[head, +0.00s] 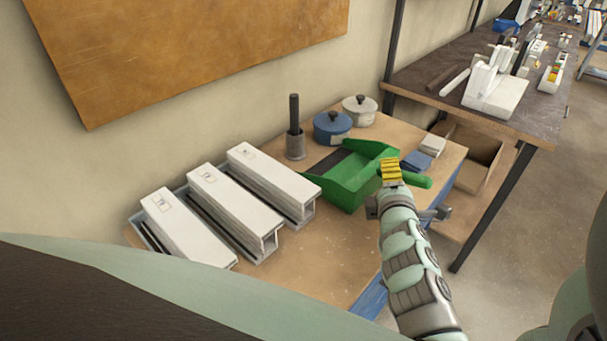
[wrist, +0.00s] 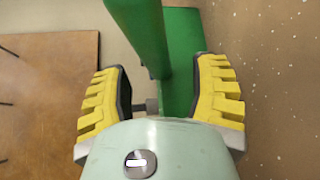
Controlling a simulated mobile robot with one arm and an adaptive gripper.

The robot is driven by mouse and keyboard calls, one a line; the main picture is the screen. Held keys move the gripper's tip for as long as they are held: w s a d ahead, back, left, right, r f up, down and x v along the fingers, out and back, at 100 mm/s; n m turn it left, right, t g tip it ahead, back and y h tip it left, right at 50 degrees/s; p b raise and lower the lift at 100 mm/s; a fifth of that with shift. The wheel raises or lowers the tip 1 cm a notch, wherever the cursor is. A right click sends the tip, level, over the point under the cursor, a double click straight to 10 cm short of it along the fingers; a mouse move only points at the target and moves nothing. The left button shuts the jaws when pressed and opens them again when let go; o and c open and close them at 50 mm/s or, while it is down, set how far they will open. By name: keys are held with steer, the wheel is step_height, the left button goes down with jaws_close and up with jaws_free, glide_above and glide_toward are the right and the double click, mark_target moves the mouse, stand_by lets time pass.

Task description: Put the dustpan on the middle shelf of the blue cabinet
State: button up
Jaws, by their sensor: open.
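The green dustpan (head: 352,187) lies on the wooden bench, its handle (head: 418,181) pointing right toward the bench's right edge. My gripper (head: 390,172) is at the handle, its yellow finger pads partly covering it in the head view. In the wrist view, my gripper (wrist: 162,100) is open, with the dustpan's green parts (wrist: 183,62) showing between and beyond the two pads. I cannot tell whether either pad touches the handle. A blue panel (head: 370,298) shows under the bench's front edge; I cannot tell whether it belongs to the blue cabinet. No middle shelf is visible.
White profiles (head: 205,205) in grey holders fill the bench's left. A dark post (head: 295,130), a blue pot (head: 332,126) and a white pot (head: 360,108) stand behind the dustpan. A dark-topped table (head: 480,85) stands right. The bench front is clear.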

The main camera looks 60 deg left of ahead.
steer(key=shift+x, duration=1.8)
steer(key=shift+r, duration=0.1)
steer(key=shift+o, duration=0.4)
jaws_close()
